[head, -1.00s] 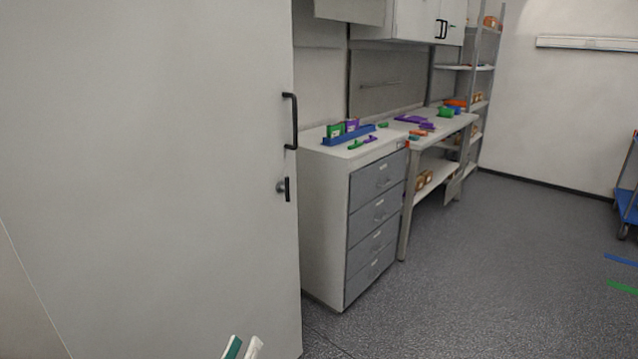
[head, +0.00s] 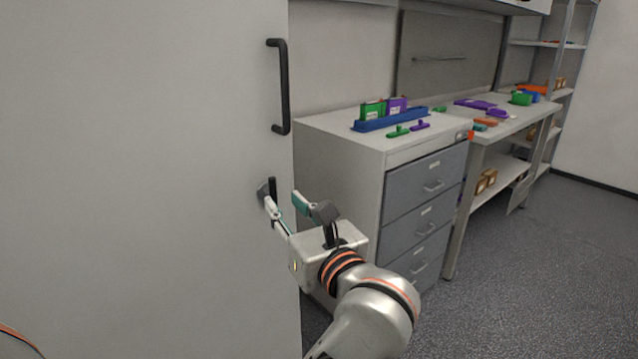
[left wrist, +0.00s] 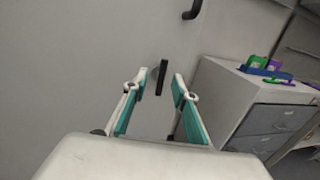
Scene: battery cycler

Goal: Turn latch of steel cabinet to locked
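The steel cabinet (head: 140,150) is a tall pale grey door panel filling the left of the head view. Its small black latch (head: 272,187) stands upright near the door's right edge, below the black bar handle (head: 281,88). In the left wrist view the latch (left wrist: 161,78) shows as a dark upright bar between the fingertips, a little beyond them. My left gripper (head: 283,197) is open, its green-and-white fingers apart around the line to the latch. I cannot tell whether either finger touches it. One fingertip hides part of the latch base in the head view. My right gripper is not in view.
A grey drawer unit (head: 338,190) stands close to the right of the cabinet door, with a blue rack (head: 390,120) and small green and purple parts on top. A workbench (head: 505,120) and shelving stand farther right. The floor (head: 540,270) at right is clear.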

